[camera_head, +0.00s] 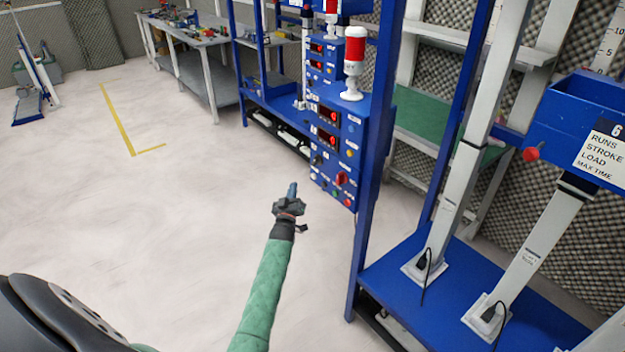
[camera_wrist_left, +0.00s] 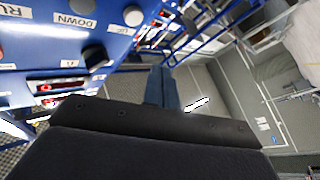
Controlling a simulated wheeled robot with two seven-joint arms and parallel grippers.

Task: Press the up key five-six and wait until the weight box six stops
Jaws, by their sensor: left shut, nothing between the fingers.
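My left gripper (camera_head: 292,190) is shut and empty, in front of and slightly left of the lower part of the blue control panel (camera_head: 326,160). A gap seems to remain between the fingertips and the panel. In the left wrist view the shut fingers (camera_wrist_left: 163,88) point away, with the panel face (camera_wrist_left: 40,60) at the left. A DOWN label (camera_wrist_left: 76,20) and what looks like an UP label (camera_wrist_left: 124,30) show there, near a pale round key (camera_wrist_left: 133,15) and a black key (camera_wrist_left: 95,57). Which key is five-six is not legible. Weight box six (camera_head: 558,118) hangs at the right.
A blue post (camera_head: 371,140) stands right of the panel. A blue rig base (camera_head: 455,275) with pale columns lies at lower right. Red lamps (camera_head: 354,48) top the panels. A workbench (camera_head: 190,40) stands at the back. The floor (camera_head: 150,220) at left is clear.

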